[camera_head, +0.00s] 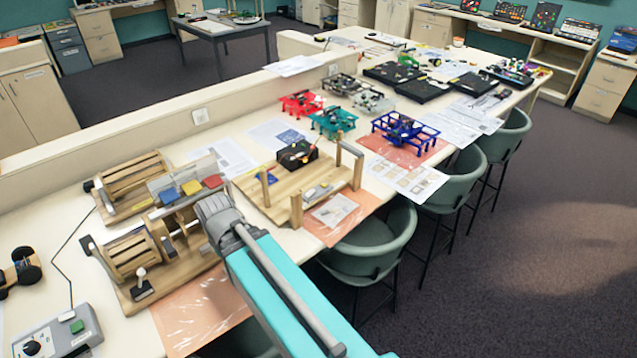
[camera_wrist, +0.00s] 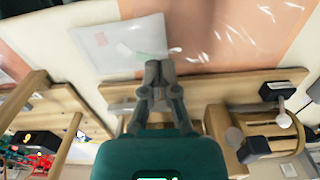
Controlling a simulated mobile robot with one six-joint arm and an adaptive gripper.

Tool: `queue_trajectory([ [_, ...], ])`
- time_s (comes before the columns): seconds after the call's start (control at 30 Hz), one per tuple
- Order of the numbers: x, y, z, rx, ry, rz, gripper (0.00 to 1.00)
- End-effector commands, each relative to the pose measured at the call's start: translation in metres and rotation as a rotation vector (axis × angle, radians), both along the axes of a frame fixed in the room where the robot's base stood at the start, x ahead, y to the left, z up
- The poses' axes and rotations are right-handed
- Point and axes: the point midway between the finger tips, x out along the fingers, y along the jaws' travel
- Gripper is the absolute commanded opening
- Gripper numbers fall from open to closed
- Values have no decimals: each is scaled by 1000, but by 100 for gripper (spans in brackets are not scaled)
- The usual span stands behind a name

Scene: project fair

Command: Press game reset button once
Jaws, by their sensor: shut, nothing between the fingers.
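I cannot tell for certain which part is the game reset button. A wooden game (camera_head: 150,255) with a drum and a small joystick (camera_head: 142,278) stands on the near table. A panel with yellow, blue and red squares (camera_head: 191,187) sits behind it. A grey control box (camera_head: 55,335) with a black knob and a green button (camera_head: 77,326) is at the lower left. My gripper (camera_wrist: 160,70) is shut and empty in the wrist view, over the edge of a wooden board (camera_wrist: 215,88). In the head view, my arm hides the fingertips.
A wooden frame (camera_head: 257,196) with upright posts and a black box (camera_head: 297,154) stands right of my arm. In the wrist view, a black block with a pale lever (camera_wrist: 282,92) lies right of my fingers. Green chairs (camera_head: 375,245) line the table's right side.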

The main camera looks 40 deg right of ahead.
Motion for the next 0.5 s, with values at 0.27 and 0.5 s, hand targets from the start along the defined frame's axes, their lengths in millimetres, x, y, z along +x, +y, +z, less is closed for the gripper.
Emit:
queue_trajectory([
  [0.27, 0, 0, 0, 0, 0, 0, 0],
  [0.5, 8, -6, 0, 16, -11, -11, 0],
])
